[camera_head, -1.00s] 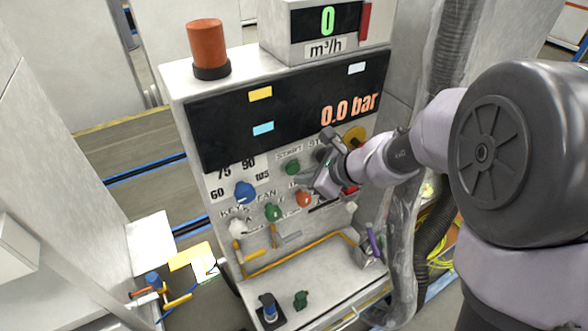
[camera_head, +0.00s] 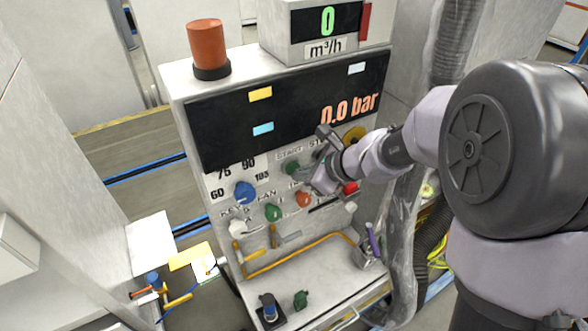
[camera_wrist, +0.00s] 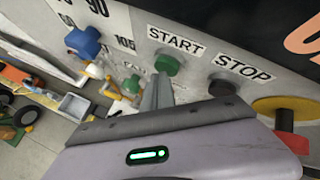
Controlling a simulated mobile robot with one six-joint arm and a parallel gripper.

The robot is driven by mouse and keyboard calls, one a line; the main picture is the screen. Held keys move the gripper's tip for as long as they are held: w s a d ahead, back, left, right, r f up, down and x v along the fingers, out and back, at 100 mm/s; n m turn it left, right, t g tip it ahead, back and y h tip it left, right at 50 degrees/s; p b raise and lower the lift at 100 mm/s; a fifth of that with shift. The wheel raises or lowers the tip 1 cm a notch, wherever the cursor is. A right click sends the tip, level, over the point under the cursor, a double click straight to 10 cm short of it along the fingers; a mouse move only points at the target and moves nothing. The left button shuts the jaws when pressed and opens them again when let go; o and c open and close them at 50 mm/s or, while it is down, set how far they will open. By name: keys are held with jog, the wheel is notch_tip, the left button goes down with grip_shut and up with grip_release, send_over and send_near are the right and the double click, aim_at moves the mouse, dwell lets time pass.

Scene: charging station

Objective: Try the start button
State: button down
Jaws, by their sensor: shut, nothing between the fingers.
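The start button (camera_wrist: 168,64) is a round green knob below the START label (camera_wrist: 176,39) on the panel in the wrist view. My gripper (camera_wrist: 158,86) is shut and empty. Its fingertips point at the panel just below the start button and overlap its lower edge in the wrist view. I cannot tell whether they touch it. The dark stop button (camera_wrist: 222,86) is to the right, below the STOP label (camera_wrist: 243,68).
A blue star knob (camera_head: 245,192), a green knob (camera_head: 273,212) and an orange knob (camera_head: 303,199) sit lower on the panel. A yellow disc with a red handle (camera_wrist: 290,140) is at the right. The display reads 0.0 bar (camera_head: 350,109).

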jog(key=shift+w+a, duration=0.1)
jog(key=shift+w, duration=0.05)
dwell(0.5)
jog(key=shift+s+d+b, duration=0.35)
jog(key=shift+s+d, duration=0.1)
jog(key=shift+s, duration=0.25)
jog(key=s+d, duration=0.1)
jog(key=s, duration=0.1)
jog(key=s+d+b, duration=0.1)
jog(key=s+d, duration=0.1)
jog(key=shift+s, duration=0.1)
jog(key=shift+a, duration=0.1)
dwell(0.6)
